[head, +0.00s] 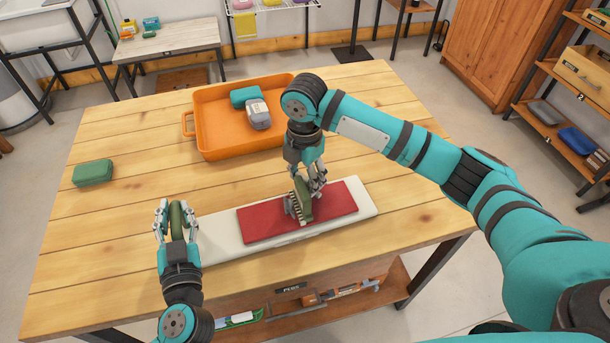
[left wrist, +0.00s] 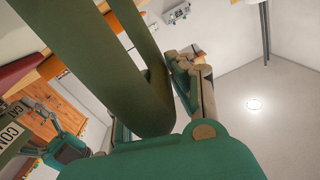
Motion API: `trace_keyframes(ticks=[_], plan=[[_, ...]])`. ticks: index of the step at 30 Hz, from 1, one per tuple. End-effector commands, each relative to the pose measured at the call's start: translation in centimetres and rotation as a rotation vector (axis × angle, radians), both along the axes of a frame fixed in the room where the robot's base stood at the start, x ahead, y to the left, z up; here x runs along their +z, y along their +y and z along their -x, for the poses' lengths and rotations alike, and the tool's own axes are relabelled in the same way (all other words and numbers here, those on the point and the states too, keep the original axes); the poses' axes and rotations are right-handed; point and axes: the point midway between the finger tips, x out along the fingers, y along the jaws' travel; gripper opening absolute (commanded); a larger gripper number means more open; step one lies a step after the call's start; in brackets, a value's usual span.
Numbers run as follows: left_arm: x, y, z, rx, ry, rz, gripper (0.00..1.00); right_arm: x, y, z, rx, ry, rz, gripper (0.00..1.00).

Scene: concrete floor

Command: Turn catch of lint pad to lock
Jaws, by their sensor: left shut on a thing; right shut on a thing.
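My right gripper (head: 313,186) is shut on an olive-green piece (head: 304,206) with a grey, ridged side, held upright over a folded red cloth (head: 337,199). I cannot tell whether this piece touches the cloth. My left gripper (head: 175,212) is shut on a rounded olive-green part (head: 177,217) beyond the left end of a long white padded board (head: 219,227). In the left wrist view, the olive-green part (left wrist: 110,75) runs large across the picture, close to the lens. I cannot make out a catch or which piece is the lint pad.
An orange tray (head: 203,130) at the back holds a teal item (head: 243,95) and a grey-blue item (head: 259,115). A green case (head: 93,173) lies at the table's left. Bare wood is free between the case and the tray. An open shelf lies under the front edge.

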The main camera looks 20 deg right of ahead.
Motion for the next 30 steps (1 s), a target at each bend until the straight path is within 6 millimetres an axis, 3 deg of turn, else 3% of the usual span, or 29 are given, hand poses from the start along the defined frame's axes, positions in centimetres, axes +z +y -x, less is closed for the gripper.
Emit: trace_keyframes(ticks=[1,16,17,21,22,30], plan=[[-0.73,-0.23,0.15,-0.006,0.016,0.002,0.0,0.02,0.32,0.08,-0.004,0.0,-0.007,0.17],[-0.73,-0.23,0.15,-0.006,0.015,0.002,0.0,0.03,0.33,0.1,-0.019,0.001,-0.007,0.17],[-0.72,-0.23,0.15,-0.006,0.015,0.002,0.0,0.03,0.34,0.11,-0.018,0.001,-0.007,0.51],[-0.73,-0.22,0.15,-0.006,0.016,0.002,0.0,0.01,0.24,0.07,-0.02,0.001,-0.004,0.69],[-0.73,-0.22,0.15,-0.006,0.016,0.002,0.0,0.0,0.22,0.06,-0.02,0.001,-0.004,0.73],[-0.75,-0.18,0.16,-0.005,0.016,0.002,0.0,0.05,0.1,0.03,-0.022,0.0,-0.001,0.73]])
